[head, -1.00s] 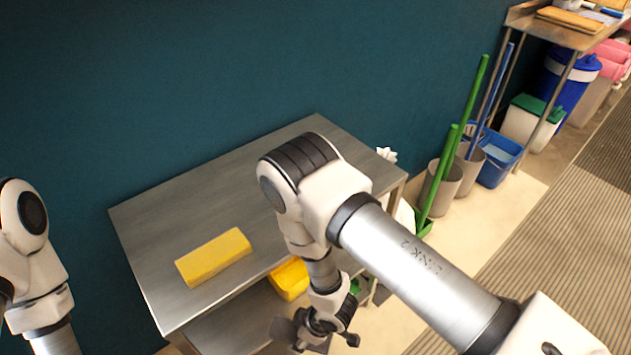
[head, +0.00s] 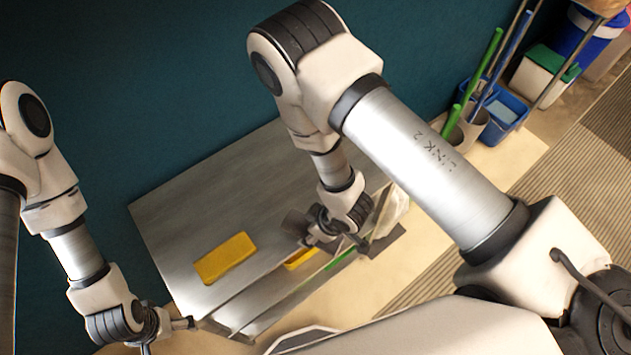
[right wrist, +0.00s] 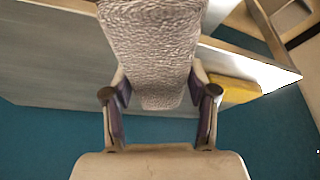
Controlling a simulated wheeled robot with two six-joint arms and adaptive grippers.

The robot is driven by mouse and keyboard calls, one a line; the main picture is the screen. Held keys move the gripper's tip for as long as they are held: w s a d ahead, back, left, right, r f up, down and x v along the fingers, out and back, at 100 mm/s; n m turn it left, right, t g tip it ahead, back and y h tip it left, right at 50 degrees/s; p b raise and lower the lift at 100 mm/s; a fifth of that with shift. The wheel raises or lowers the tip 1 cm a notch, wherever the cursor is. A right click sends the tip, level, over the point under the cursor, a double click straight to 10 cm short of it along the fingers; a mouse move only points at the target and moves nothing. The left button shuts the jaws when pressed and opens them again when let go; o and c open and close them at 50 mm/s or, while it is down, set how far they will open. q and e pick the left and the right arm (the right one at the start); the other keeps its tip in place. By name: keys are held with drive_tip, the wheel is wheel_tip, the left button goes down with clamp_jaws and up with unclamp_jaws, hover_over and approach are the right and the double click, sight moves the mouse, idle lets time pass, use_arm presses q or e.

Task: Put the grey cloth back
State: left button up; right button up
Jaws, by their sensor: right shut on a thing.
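The grey cloth (right wrist: 155,50) is pale and textured in the right wrist view. My right gripper (right wrist: 160,100) is shut on it, with one finger on each side. In the head view my right gripper (head: 338,236) is over the front right edge of the steel table (head: 190,195). Grey flaps of cloth (head: 388,243) show beside the gripper there, partly hidden by it. My left gripper (head: 172,335) is empty in front of the table's near left corner, its fingers spread apart.
A yellow block-like thing (head: 224,258) lies on the table top, and another yellow thing (head: 300,259) shows below the table edge. The rest of the top is largely clear. A blue bucket (head: 503,118) and green poles (head: 482,68) stand at right. A teal wall is behind.

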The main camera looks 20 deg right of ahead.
drive_tip(key=shift+f+b, duration=0.65)
drive_tip(key=shift+b, duration=0.6)
drive_tip(key=shift+w+r+b, duration=0.45)
drive_tip(key=shift+w+b, duration=0.05)
drive_tip(key=shift+w, duration=0.1)
drive_tip(key=p, duration=0.2)
hover_over(311, 195)
drive_tip(key=s, duration=0.1)
drive_tip(key=shift+d+f, duration=0.35)
drive_tip(key=shift+w+d+f, duration=0.1)
drive_tip(key=shift+w, duration=0.15)
drive_tip(key=f+b, duration=0.2)
drive_tip(key=b, duration=0.1)
drive_tip(key=f+b, duration=0.1)
drive_tip(key=shift+s+a+f, duration=0.25)
drive_tip(key=shift+s, duration=0.05)
drive_tip(key=shift+w+d, duration=0.1)
drive_tip(key=shift+w, duration=0.25)
drive_tip(key=shift+s+f, duration=0.1)
drive_tip(key=shift+s, duration=0.05)
drive_tip(key=o, duration=1.2)
drive_tip(key=shift+s, duration=0.1)
use_arm(q)
wheel_tip(311, 195, down, 8)
drive_tip(key=s, duration=0.1)
drive_tip(key=shift+a, duration=0.3)
